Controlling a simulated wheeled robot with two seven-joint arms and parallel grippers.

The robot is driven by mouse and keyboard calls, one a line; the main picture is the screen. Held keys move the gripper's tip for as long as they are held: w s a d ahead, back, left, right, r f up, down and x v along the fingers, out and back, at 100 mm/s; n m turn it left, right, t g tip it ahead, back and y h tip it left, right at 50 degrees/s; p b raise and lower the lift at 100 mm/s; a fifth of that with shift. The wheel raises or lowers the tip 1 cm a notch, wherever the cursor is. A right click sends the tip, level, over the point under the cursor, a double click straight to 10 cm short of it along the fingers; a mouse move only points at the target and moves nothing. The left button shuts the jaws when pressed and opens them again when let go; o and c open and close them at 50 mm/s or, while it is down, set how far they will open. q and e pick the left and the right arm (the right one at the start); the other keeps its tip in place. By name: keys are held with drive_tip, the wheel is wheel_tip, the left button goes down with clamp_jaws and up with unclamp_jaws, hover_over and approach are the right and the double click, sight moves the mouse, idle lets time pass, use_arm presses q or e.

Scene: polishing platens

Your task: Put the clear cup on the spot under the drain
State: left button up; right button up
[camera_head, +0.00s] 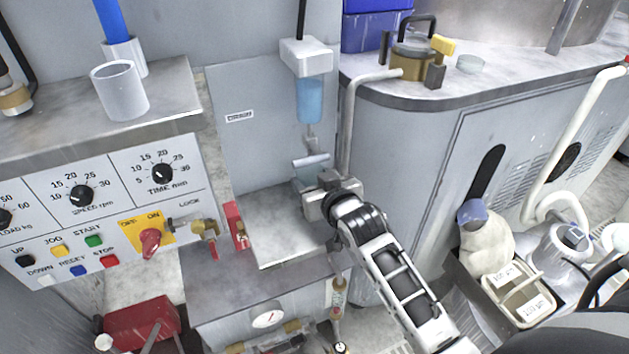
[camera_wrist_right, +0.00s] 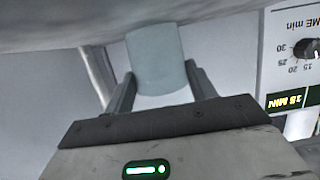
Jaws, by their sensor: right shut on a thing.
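My right gripper (camera_head: 312,186) is shut on the clear cup (camera_head: 303,174) below the blue-bowled filter (camera_head: 310,98). The cup is pale and see-through. In the right wrist view the cup (camera_wrist_right: 157,60) sits between the two fingers of my right gripper (camera_wrist_right: 162,88). The drain (camera_head: 312,140) is the small fitting at the filter's lower end, just above the cup. The gripper and cup hide the spot under it. I cannot tell whether the cup touches the metal shelf (camera_head: 277,235). My left gripper is out of view.
A bent pipe (camera_head: 347,125) runs close to the right of the cup. A red block (camera_head: 236,225) stands at the shelf's left edge, beside the control panel (camera_head: 90,200). A white cup (camera_head: 120,90) stands on the upper left ledge. The shelf's front is clear.

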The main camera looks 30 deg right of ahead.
drive_tip(key=o, duration=1.1)
drive_tip(key=shift+f, duration=0.1)
drive_tip(key=shift+c, duration=0.2)
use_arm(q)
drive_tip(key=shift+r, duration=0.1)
use_arm(e)
drive_tip(key=shift+s+r, duration=0.1)
drive_tip(key=shift+r, duration=0.1)
drive_tip(key=p+v, duration=0.1)
drive_tip(key=v, duration=1)
drive_tip(key=shift+s, duration=0.2)
use_arm(q)
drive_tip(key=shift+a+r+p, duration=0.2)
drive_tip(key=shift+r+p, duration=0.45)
drive_tip(key=shift+p, duration=0.9)
use_arm(e)
drive_tip(key=s+a+f+n+g+y, duration=0.2)
drive_tip(key=s+a+f+g+y, duration=0.2)
drive_tip(key=s+a+f, duration=0.4)
drive_tip(key=shift+s+a+n, duration=0.4)
drive_tip(key=shift+s+a, duration=0.8)
drive_tip(key=shift+s, duration=0.5)
